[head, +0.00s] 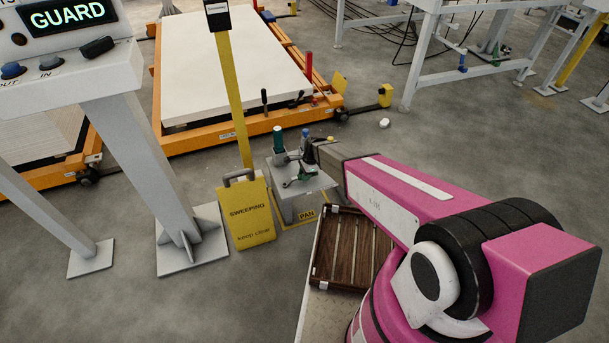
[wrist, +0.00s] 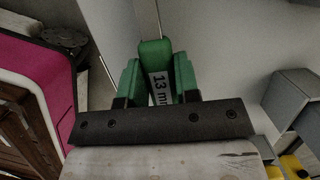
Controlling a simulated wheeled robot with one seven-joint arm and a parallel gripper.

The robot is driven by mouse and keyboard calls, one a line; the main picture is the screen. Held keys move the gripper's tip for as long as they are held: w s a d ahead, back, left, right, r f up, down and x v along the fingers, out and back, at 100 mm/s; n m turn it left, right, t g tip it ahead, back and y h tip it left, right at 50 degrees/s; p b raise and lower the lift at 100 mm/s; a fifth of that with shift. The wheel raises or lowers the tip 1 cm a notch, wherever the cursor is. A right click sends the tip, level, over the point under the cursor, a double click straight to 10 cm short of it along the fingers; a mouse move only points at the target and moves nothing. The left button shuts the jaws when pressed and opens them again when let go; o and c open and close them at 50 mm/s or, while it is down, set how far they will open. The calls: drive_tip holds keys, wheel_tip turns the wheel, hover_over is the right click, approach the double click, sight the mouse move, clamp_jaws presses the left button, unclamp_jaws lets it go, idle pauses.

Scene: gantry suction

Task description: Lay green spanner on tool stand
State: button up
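The green spanner (wrist: 155,62), with a white "13 m…" label partly cut off, sits between the two green fingers of my gripper (wrist: 157,85) in the wrist view. The fingers press close on both its sides. In the head view, the green parts (head: 302,176) show small over the grey tool stand (head: 318,184); spanner and fingers are hard to tell apart there. I cannot tell whether the spanner touches the stand's top. The arm hides part of the stand's right side.
A green-handled tool (head: 278,137) and a blue-topped one stand upright at the stand's back. A slatted brown crate (head: 345,246) lies in front. An orange-framed pallet (head: 235,65) is behind.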

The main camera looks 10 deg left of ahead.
drive_tip(key=o, duration=0.4)
drive_tip(key=shift+r, duration=0.15)
drive_tip(key=v, duration=1.2)
drive_tip(key=s+d+r+n+h, duration=0.1)
drive_tip(key=s+d+r+n, duration=0.3)
drive_tip(key=d, duration=0.7)
drive_tip(key=s+d+r+n+t, duration=0.1)
drive_tip(key=s+d+r+n, duration=0.3)
drive_tip(key=d+r, duration=0.3)
drive_tip(key=s+d+r+n+h, duration=0.1)
drive_tip(key=s+d+r+n, duration=0.2)
drive_tip(key=d, duration=1.3)
drive_tip(key=shift+s+r+n+t+h, duration=0.2)
drive_tip(key=shift+s+r, duration=0.15)
drive_tip(key=shift+r, duration=0.5)
drive_tip(key=shift+s+r+n+t+h, duration=0.1)
drive_tip(key=shift+s+r+n, duration=0.2)
drive_tip(key=shift+r, duration=0.5)
